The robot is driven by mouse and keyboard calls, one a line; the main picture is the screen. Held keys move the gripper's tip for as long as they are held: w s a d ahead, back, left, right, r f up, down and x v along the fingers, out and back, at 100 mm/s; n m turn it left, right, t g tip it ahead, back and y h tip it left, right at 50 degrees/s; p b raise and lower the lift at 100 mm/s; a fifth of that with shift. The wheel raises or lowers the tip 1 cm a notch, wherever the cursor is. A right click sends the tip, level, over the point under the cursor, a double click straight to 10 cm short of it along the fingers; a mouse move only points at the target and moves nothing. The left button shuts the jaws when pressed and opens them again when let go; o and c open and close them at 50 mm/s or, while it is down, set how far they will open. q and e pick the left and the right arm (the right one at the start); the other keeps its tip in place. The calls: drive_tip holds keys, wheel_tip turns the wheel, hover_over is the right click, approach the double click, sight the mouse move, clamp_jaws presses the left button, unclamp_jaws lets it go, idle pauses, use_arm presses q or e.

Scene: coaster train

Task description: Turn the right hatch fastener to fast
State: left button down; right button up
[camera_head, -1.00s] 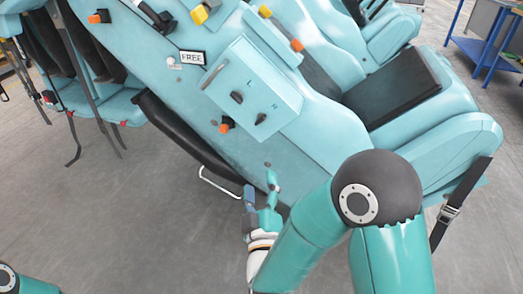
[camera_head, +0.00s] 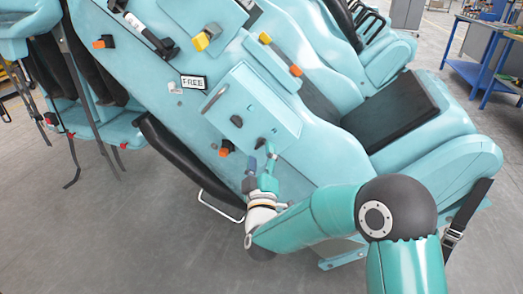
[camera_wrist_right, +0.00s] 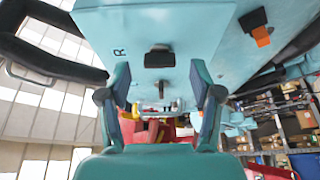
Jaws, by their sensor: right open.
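The right hatch fastener (camera_head: 260,142) is a small black knob on the light-blue hatch box (camera_head: 262,97). In the right wrist view the fastener (camera_wrist_right: 159,58) sits beside a printed R. My right gripper (camera_head: 261,162) comes from below with its tips close to the fastener. In the wrist view my gripper (camera_wrist_right: 158,82) is open, its two fingers apart on either side of the fastener's line. I cannot tell whether a finger touches it. The left fastener (camera_head: 237,121) is a similar black knob, up and to the left. My left gripper is out of view.
A FREE sign (camera_head: 193,82) is left of the box. An orange-and-black knob (camera_head: 226,147) lies below the box's left side. A black padded bar (camera_head: 183,155) with a white wire loop (camera_head: 218,207) runs along the lower edge. A dark-cushioned seat (camera_head: 395,108) is at right.

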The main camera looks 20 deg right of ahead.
drive_tip(key=shift+x, duration=1.1)
